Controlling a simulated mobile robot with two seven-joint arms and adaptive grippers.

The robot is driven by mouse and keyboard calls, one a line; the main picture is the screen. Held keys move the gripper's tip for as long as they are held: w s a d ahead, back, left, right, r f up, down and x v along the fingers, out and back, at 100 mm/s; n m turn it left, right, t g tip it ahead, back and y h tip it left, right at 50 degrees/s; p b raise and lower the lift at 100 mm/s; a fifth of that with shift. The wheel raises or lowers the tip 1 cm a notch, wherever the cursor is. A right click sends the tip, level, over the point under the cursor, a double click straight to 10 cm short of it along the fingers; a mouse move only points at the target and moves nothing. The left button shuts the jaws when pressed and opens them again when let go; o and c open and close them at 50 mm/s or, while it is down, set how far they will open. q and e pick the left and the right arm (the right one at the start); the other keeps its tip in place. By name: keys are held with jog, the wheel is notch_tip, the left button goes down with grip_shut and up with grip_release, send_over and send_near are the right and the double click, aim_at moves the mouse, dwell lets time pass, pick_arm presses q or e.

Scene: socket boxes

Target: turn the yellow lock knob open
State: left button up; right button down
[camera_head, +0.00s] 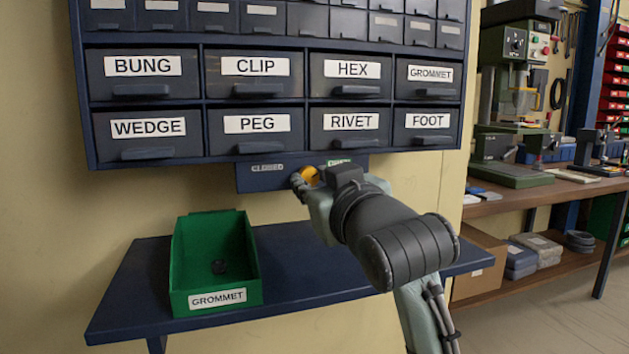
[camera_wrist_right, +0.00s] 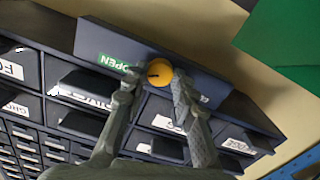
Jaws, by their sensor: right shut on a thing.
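The yellow lock knob (camera_head: 309,175) sits on a dark blue plate (camera_head: 262,178) under the drawer cabinet. The plate reads CLOSED on its left; a green label to the right is partly hidden by my wrist. In the right wrist view the knob (camera_wrist_right: 159,72) shows between my fingertips, with a dark mark on its face and the green OPEN label (camera_wrist_right: 113,63) beside it. My right gripper (camera_head: 303,182) is shut on the knob, one finger on each side; it also shows in the wrist view (camera_wrist_right: 157,82). My left gripper is not in view.
The drawer cabinet (camera_head: 276,105) with labelled drawers is directly above the plate. Below, a blue shelf (camera_head: 135,295) holds a green GROMMET bin (camera_head: 215,298) with a small dark part inside. A workbench (camera_head: 540,195) with a drill press stands at right.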

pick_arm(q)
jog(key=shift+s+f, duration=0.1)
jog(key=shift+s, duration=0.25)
pick_arm(e)
jog(key=shift+m, duration=0.3)
jog(key=c, duration=1.6)
grip_release()
jog(key=shift+c, duration=0.2)
jog(key=o, duration=0.4)
jog(key=shift+s, duration=0.2)
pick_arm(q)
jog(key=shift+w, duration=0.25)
pick_arm(e)
jog(key=v, duration=0.7)
